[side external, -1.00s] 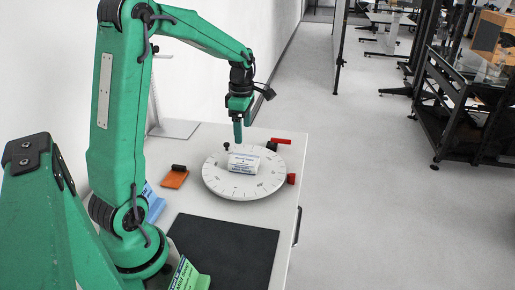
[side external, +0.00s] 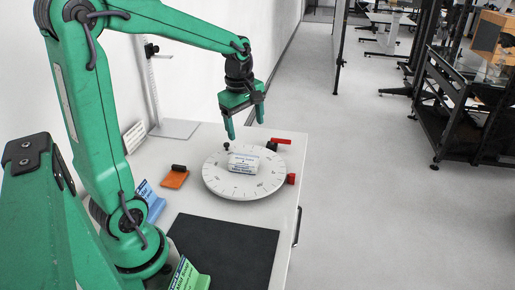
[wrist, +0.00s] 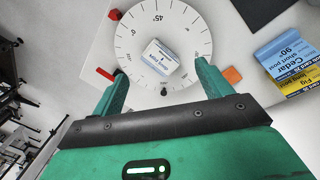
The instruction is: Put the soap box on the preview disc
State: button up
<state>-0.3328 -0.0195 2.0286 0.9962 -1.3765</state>
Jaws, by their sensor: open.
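A small white box with blue print (side external: 243,164), which I take to be the soap box, lies on the round white disc (side external: 214,184) marked with degree ticks. In the wrist view the box (wrist: 160,57) sits near the disc's middle, inside the ring of marks on the disc (wrist: 185,22). My gripper (side external: 245,130) is open and empty, above the far part of the disc and apart from the box. In the wrist view its two fingers (wrist: 160,68) frame the box with gaps on both sides.
Red parts (side external: 281,141) and a black knob (side external: 226,147) sit at the disc's rim. A dark mat (side external: 225,250) lies in front. Blue (side external: 150,202) and green (side external: 188,276) signs stand near my base.

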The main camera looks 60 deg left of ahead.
jog(key=s+d+r+m+t, duration=0.3)
jog(key=s+d+m, duration=0.9)
jog(key=m, duration=0.7)
jog(key=shift+s+r+m+t+h, duration=0.3)
jog(key=shift+t, duration=0.2)
